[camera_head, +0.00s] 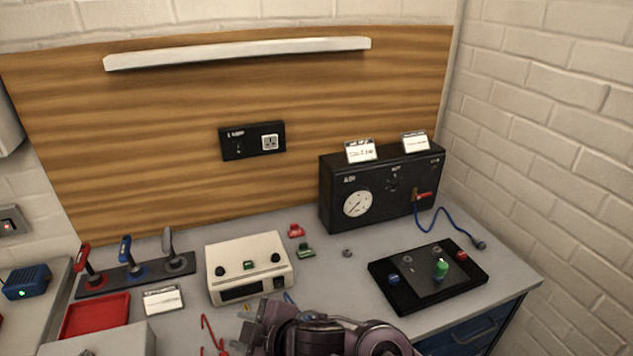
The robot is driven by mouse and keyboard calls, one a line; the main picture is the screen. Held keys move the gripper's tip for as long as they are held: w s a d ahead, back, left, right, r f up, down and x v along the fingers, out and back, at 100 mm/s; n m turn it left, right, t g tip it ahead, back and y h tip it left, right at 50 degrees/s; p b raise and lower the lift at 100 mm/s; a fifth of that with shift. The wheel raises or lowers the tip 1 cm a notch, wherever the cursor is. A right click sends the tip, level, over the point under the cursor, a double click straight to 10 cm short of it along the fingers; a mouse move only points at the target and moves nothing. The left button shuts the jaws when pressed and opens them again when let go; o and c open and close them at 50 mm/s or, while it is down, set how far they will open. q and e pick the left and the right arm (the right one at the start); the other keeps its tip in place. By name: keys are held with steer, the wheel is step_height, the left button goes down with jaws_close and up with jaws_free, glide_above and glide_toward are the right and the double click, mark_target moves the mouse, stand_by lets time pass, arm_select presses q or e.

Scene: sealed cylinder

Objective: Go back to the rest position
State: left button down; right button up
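My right gripper (256,328) shows at the bottom middle, low over the front of the grey table (335,282). Its dark, purplish arm links reach off to the lower right. The fingers are small and partly hidden by the wrist, so I cannot tell whether they are open or shut. No object shows clearly in it. My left gripper is not in view. A cream box with dark knobs (248,267) stands just behind the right gripper.
A black gauge box (380,187) stands at the back right. A black panel with coloured knobs (428,277) lies in front of it. Several levers (136,270) and a red tray (96,315) are at left. Red thin pieces (213,334) lie beside the gripper. Small red (296,230) and green (305,250) parts lie mid-table.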

steer(key=d+f+m+t+h, duration=0.1)
steer(key=d+m+h, duration=0.2)
steer(key=d+m, duration=0.35)
steer(key=d+f+m+h, duration=0.2)
steer(key=d+m, duration=0.2)
steer(key=d, duration=0.6)
steer(key=s+d+f+m+g+h, duration=0.2)
steer(key=s+d+f+m, duration=0.1)
steer(key=s+d, duration=0.4)
steer(key=s+d+f+m+g+h, duration=0.25)
steer(key=s+d, duration=0.25)
steer(key=d, duration=0.4)
step_height(320, 180, down, 36)
steer(key=s+b, duration=0.2)
steer(key=b, duration=0.3)
steer(key=s+d+f+g+b, duration=0.2)
steer(key=s+f, duration=1.7)
steer(key=shift+d+f+b, duration=0.3)
steer(key=shift+d+f, duration=0.05)
steer(key=shift+f, duration=0.05)
steer(key=shift+s, duration=0.1)
